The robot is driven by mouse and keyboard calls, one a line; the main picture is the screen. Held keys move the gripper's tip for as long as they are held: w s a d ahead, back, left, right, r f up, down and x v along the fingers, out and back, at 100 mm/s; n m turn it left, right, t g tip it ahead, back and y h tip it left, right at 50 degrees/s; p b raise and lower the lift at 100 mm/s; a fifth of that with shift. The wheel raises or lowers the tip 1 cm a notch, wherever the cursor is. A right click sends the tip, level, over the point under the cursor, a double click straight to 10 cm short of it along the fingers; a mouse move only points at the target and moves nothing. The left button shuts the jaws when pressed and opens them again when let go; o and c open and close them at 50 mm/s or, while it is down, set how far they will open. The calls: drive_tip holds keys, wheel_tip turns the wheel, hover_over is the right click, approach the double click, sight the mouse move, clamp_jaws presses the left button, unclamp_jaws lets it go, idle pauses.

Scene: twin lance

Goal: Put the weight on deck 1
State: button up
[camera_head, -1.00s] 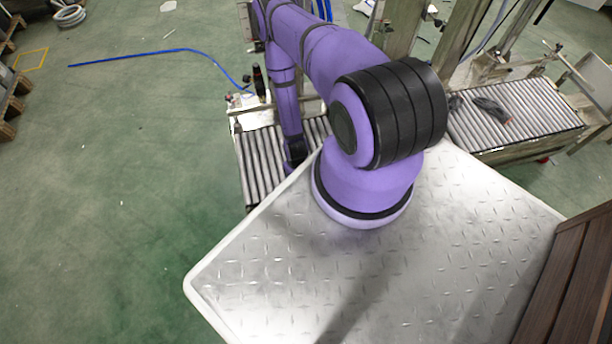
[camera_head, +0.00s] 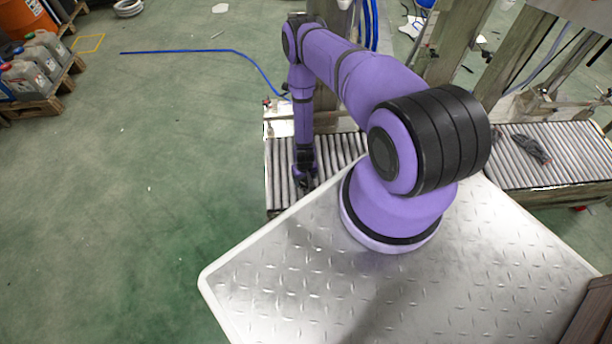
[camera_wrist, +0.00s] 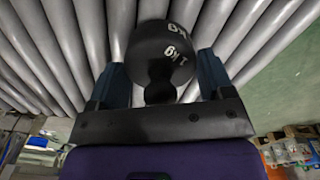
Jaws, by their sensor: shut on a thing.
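The weight (camera_wrist: 163,48) is a black, round-headed dumbbell with white "1 KG" lettering, seen in the wrist view. My gripper (camera_wrist: 160,80) is shut on it, with one dark blue finger on each side of its narrow part. In the head view my gripper (camera_head: 305,180) hangs at the end of my purple arm, over the left part of the roller conveyor; the weight is too small and dark to make out there. Grey rollers (camera_wrist: 60,40) lie behind the weight; I cannot tell whether it touches them. No label marks deck 1 in these views.
Upright posts (camera_head: 513,55) stand behind. A blue hose (camera_head: 190,51) lies on open green floor. Jugs on a pallet (camera_head: 45,100) stand at far left.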

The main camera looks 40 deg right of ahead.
drive_tip(key=shift+f, duration=0.45)
drive_tip(key=shift+f, duration=0.1)
drive_tip(key=o, duration=1.6)
wheel_tip(320, 180, up, 12)
drive_tip(key=shift+r, duration=0.1)
